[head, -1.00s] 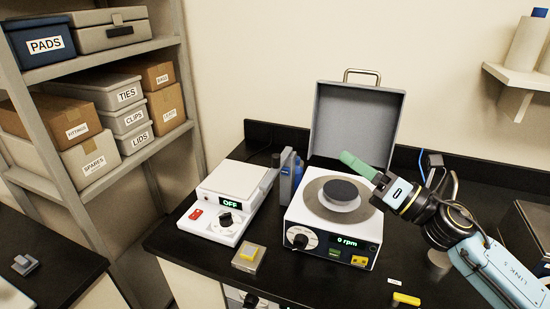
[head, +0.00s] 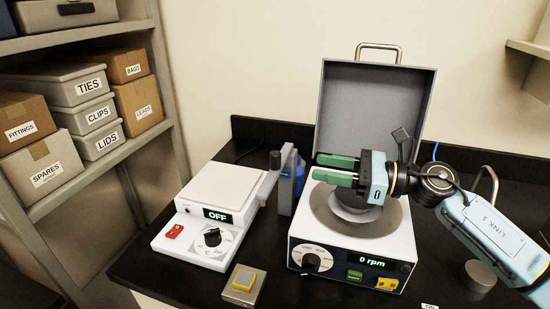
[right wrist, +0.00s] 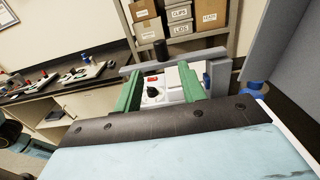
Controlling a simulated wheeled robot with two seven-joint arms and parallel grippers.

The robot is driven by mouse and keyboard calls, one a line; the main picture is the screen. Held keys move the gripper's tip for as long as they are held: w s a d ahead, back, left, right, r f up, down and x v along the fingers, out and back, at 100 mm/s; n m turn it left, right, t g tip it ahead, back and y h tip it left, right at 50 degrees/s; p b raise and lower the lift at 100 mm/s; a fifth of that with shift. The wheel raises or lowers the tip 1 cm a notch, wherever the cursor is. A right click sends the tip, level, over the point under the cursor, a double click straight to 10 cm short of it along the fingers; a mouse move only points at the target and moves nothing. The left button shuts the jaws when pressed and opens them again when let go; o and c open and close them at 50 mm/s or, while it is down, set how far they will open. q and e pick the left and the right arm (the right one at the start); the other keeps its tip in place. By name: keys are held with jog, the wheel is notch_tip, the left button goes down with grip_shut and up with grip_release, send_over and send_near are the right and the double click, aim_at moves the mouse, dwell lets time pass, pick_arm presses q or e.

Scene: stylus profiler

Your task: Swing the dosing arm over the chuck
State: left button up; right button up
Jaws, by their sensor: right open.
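The dosing arm is a grey bar (head: 271,187) with a black knob (head: 275,160). It extends from a grey post beside the spin coater toward the front left, along the hotplate's right side and away from the chuck. The round chuck (head: 349,203) sits in the grey bowl of the white coater (head: 340,250), partly hidden by my gripper. My right gripper (head: 318,168) has green fingers, is open and empty, and hovers above the chuck, pointing left toward the knob. In the right wrist view the bar (right wrist: 200,55) and knob (right wrist: 160,50) appear beyond the spread fingertips.
The coater's grey lid (head: 375,110) stands open behind my gripper. A white hotplate (head: 205,235) reading OFF is at the left. A small block with a yellow top (head: 243,280) lies in front. Shelves (head: 90,150) fill the far left.

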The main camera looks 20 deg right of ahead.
aim_at(276, 168)
jog(key=p+x, duration=0.2)
jog(key=x, duration=0.8)
jog(key=shift+w+d+r, duration=0.1)
jog(key=shift+w+a, duration=0.35)
jog(key=shift+a, duration=0.15)
pick_arm(q)
jog(key=r, duration=0.1)
jog(key=w+r, duration=0.1)
jog(key=r, duration=0.1)
jog(key=shift+w+d, duration=0.1)
pick_arm(e)
grip_shut()
